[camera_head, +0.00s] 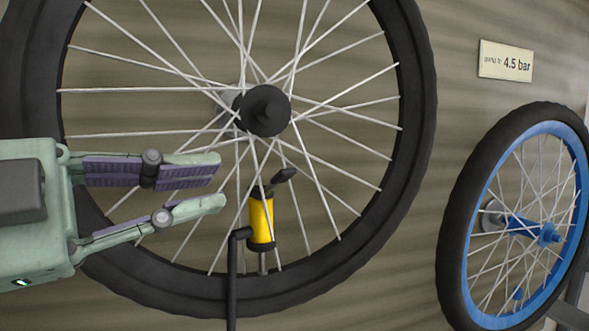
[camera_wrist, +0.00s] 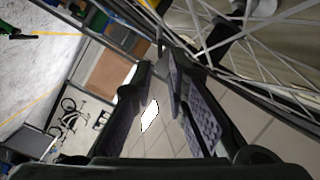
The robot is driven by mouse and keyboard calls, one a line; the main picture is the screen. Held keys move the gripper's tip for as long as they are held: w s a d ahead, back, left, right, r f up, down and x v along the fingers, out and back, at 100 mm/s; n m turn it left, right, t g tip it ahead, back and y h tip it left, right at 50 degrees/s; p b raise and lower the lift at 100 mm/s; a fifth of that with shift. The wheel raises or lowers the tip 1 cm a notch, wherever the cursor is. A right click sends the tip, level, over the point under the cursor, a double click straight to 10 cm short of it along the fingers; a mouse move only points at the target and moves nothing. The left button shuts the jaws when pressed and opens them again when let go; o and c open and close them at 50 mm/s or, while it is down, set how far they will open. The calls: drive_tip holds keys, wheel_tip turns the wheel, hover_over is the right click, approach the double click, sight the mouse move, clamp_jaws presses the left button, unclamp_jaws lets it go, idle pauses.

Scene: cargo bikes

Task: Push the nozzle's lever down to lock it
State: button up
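The yellow nozzle (camera_head: 261,222) stands nearly upright at the bottom of the large wheel (camera_head: 417,120), over the thin valve stem (camera_head: 262,263) at the rim. Its black lever (camera_head: 285,175) sticks out at the top, tilted up to the right. A black hose (camera_head: 232,280) leaves its left side and runs down. My gripper (camera_head: 217,186) is left of the nozzle, apart from it and the lever. Its two fingers point right with an empty gap between them. The wrist view shows the fingers (camera_wrist: 165,100) apart over floor tiles; I cannot make out the nozzle there.
Spokes and the black hub (camera_head: 265,111) lie close around my gripper; spokes also cross the upper right of the wrist view (camera_wrist: 250,30). A smaller blue-rimmed wheel (camera_head: 480,150) stands at the right. A sign (camera_head: 505,61) reading 4.5 bar hangs on the wall.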

sight(275, 177)
drive_tip(key=p+x, duration=0.2)
drive_tip(key=x, duration=0.7)
drive_tip(key=shift+w+d+p, duration=0.1)
drive_tip(key=shift+d+p, duration=0.1)
drive_tip(key=shift+p, duration=0.15)
clamp_jaws()
